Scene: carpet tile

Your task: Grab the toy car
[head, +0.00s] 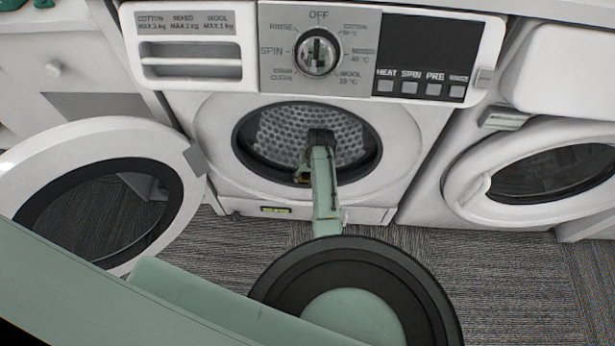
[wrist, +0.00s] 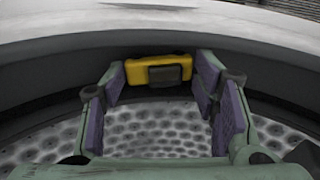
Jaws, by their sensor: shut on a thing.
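The toy car (wrist: 146,68) is yellow with a dark grey patch. In the wrist view it lies between the tips of my gripper (wrist: 160,78), near the drum's rim. My gripper's purple-padded fingers are shut on its two ends. In the head view my arm reaches into the open washing machine (head: 400,165). My gripper (head: 303,170) is mostly hidden there by the wrist, and a small yellow bit of the car (head: 302,179) shows at the lower left of the drum opening.
The round machine door (head: 110,130) stands open at the left. A second machine with a shut door (head: 460,185) is at the right. The perforated drum (wrist: 150,130) surrounds my gripper closely. The carpet (head: 510,270) in front is clear at the right.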

